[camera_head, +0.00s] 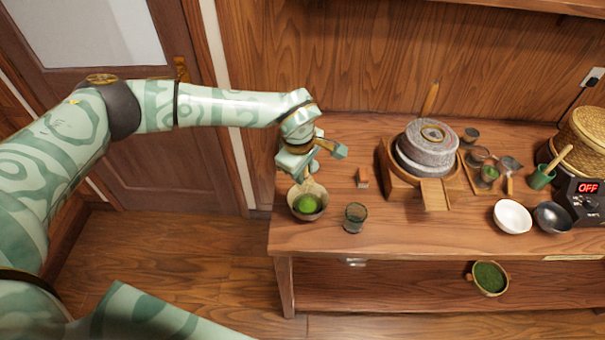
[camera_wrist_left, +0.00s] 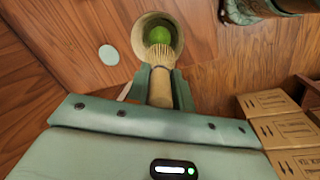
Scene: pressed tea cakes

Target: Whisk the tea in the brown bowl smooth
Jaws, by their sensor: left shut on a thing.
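The light brown bowl (camera_head: 294,212) stands near the left end of the table with bright green tea (camera_head: 308,204) in it. It also shows at the top of the left wrist view (camera_wrist_left: 139,38). My left gripper (camera_head: 306,172) is just above and behind the bowl, shut on a pale bamboo whisk (camera_wrist_left: 160,88). The whisk's tines reach over the bowl's rim toward the tea. I cannot tell whether the tips touch the tea. The fingers hide part of the handle. My right gripper is not in view.
A dark glass cup (camera_head: 355,217) stands close right of the bowl. A small block (camera_head: 362,178) and a stone mill (camera_head: 428,150) lie further right. A white bowl (camera_head: 512,216) and a dark bowl (camera_head: 553,218) are at the far right. Bare tabletop (camera_head: 420,232) lies in front.

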